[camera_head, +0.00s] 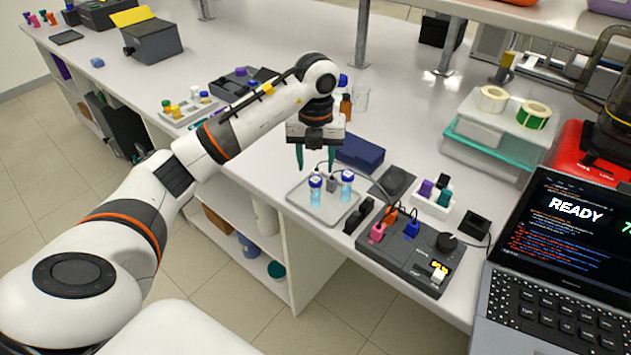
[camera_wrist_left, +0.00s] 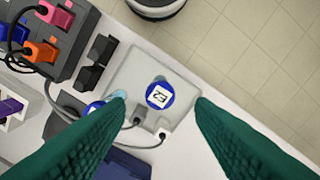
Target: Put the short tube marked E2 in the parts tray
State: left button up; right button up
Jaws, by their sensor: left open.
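The short tube marked E2 (camera_wrist_left: 160,95) has a blue cap with a white label, readable in the left wrist view. In the head view it appears to be the left of two upright blue-capped clear tubes (camera_head: 315,195). It stands on a light grey square tray (camera_head: 327,215), which looks like the parts tray. My left gripper (camera_head: 316,168) is open and empty, above the E2 tube, pointing down. In the wrist view its green fingertips lie either side of the cap, apart from it. My right gripper is not in view.
A second blue-capped tube (camera_head: 347,184) stands close by on the right. A dark socket box (camera_head: 405,255) with pink, orange and blue plugs lies to the right, with cables near the tray. A dark blue case (camera_head: 360,153) lies behind. The bench's front edge is close to the tray.

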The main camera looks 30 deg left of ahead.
pick_arm(q)
jog(key=shift+r, duration=1.75)
